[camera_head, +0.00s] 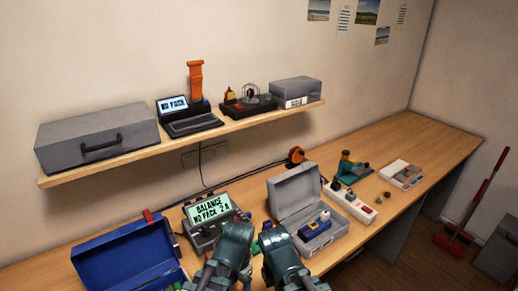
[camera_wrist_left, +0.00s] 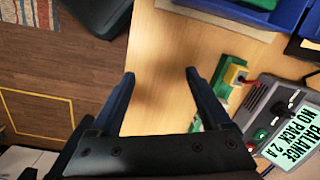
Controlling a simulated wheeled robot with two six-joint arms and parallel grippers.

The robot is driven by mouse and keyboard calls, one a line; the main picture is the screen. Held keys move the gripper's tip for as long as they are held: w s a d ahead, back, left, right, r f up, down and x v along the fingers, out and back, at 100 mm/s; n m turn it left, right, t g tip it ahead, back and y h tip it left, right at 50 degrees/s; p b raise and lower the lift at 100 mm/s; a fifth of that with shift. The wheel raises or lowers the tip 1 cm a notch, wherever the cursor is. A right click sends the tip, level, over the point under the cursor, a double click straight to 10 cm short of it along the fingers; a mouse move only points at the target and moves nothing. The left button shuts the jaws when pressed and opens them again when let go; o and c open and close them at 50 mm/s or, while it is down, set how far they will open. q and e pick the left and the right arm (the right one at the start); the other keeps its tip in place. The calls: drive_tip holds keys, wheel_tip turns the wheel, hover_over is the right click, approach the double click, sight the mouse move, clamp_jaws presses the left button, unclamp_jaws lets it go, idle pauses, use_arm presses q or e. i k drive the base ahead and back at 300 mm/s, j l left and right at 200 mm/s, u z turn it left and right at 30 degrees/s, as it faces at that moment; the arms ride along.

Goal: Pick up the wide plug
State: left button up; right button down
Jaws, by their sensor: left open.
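I cannot make out for certain which thing is the wide plug. In the left wrist view, a small red and yellow connector piece (camera_wrist_left: 236,76) sits at a green block (camera_wrist_left: 232,70) beside the charger (camera_wrist_left: 272,118). My left gripper (camera_wrist_left: 160,75) is open and empty above bare wood, with the green block to the right of its fingers. In the head view, my two arms come in at the bottom centre, in front of the charger (camera_head: 211,209), and hide the table there. My right gripper (camera_head: 287,262) shows only partly, and its jaws are not clear.
A blue open toolbox (camera_head: 128,252) stands at left. A grey open case (camera_head: 295,195) stands right of the charger. A white power strip (camera_head: 349,203) and a green device (camera_head: 352,168) lie further right. A shelf (camera_head: 180,142) hangs above. Bare tabletop (camera_head: 425,140) lies far right.

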sight(325, 215)
drive_tip(key=k+l, duration=0.1)
drive_tip(key=l, duration=0.2)
drive_tip(key=i+l, duration=0.1)
drive_tip(key=l, duration=0.25)
drive_tip(key=i+l, duration=0.15)
drive_tip(key=l, duration=0.25)
drive_tip(key=i+l, duration=0.15)
drive_tip(key=i, duration=0.35)
drive_tip(key=k+l+z, duration=0.05)
